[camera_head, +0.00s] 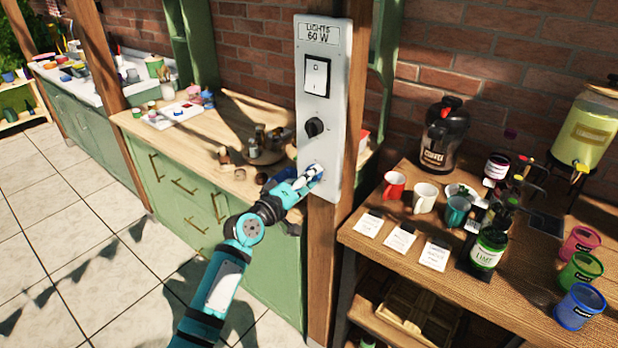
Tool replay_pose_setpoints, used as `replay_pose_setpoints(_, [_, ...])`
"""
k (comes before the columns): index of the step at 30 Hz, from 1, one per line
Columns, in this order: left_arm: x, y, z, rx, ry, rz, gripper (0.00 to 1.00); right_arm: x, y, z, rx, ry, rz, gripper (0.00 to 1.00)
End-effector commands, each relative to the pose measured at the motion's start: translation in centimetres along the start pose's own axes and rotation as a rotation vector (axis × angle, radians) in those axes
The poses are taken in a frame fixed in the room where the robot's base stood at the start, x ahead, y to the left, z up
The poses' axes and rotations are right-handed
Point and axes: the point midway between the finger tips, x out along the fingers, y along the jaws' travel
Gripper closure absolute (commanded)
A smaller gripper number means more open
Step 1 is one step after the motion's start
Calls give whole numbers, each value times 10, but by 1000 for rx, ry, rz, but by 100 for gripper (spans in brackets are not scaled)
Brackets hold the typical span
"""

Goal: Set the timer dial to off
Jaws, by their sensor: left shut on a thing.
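A pale control panel (338,100) labelled "LIGHTS 60 W" is fixed to a wooden post. It carries a white rocker switch (317,76) and, below it, a black round knob (314,127) that no gripper touches. My left gripper (314,175) is at the lower part of the panel, under that knob. It is shut on a small part there, which appears to be the timer dial. The fingers hide the dial, so its setting and markings cannot be read. My right gripper is not in view.
To the right, a wooden table (400,262) holds mugs, cards, bottles, a coffee jar (444,135) and a drink dispenser (588,131). A green cabinet counter (185,165) with small items stands behind my arm. The tiled floor (110,240) at left is clear.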

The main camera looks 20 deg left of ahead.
Motion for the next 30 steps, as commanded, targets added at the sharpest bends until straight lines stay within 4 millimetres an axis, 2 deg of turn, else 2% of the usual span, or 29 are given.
replay_pose_setpoints(3, [0, 0, -1, 1, 3, 0, 94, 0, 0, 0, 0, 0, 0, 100])
replay_pose_setpoints(4, [0, 0, -1, 1, 3, 0, 58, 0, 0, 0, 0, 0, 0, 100])
replay_pose_setpoints(9, [0, 0, -1, 2, 2, 0, 38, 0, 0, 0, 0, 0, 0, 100])
replay_pose_setpoints(17, [-1, 0, 0, 2, 1, 0, 38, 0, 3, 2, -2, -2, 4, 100])
replay_pose_setpoints(20, [-8, -1, 0, 2, 1, -1, 38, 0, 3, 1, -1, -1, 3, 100])
replay_pose_setpoints(23, [-24, -1, 0, 4, 0, -2, 38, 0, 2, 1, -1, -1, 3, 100])
replay_pose_setpoints(30, [-76, -1, 0, 4, -1, -3, 38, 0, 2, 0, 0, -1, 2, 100])
